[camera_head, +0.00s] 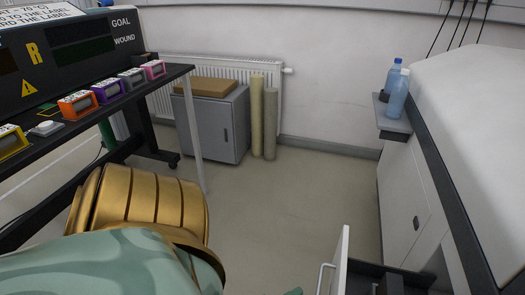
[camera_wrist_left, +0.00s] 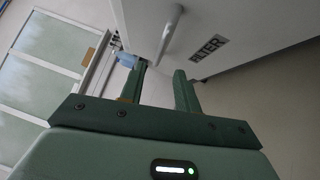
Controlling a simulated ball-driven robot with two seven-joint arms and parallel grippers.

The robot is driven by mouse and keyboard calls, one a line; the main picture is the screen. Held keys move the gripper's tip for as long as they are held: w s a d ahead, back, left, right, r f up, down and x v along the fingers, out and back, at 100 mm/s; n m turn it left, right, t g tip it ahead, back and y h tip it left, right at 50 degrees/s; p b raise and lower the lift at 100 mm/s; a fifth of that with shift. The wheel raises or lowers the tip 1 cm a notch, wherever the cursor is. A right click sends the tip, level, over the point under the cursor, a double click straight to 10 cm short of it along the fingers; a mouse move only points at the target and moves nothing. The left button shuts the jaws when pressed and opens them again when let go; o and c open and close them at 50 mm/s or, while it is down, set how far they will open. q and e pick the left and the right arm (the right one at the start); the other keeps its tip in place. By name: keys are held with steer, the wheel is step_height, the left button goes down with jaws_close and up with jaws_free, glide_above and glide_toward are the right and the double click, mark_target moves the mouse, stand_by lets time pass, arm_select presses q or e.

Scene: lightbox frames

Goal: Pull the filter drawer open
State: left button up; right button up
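The drawer's white front panel (camera_head: 341,262) stands out from the white cabinet at the bottom of the head view, with a dark interior behind it, so the drawer is at least partly open. Its pale bar handle (camera_head: 323,277) is on the left face. In the left wrist view, the white front (camera_wrist_left: 240,18) has a label (camera_wrist_left: 209,48) that seems to read FILTER, and the handle (camera_wrist_left: 170,36) lies just beyond my fingertips. My left gripper (camera_wrist_left: 161,68) is open, its green fingers apart with nothing visible between them. Contact with the handle is not clear. My right gripper is not in view.
A white-topped bench (camera_head: 470,110) stands on the right, with blue bottles (camera_head: 397,95) on a side shelf (camera_head: 392,122). A dark table (camera_head: 95,115) with coloured boxes is on the left. A grey cabinet (camera_head: 215,125) stands by the radiator. The middle floor is clear.

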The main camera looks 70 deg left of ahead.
arm_select(q)
steer(key=s+d+f, duration=0.1)
steer(key=s, duration=0.7)
steer(key=shift+p, duration=0.35)
steer(key=shift+f, duration=0.1)
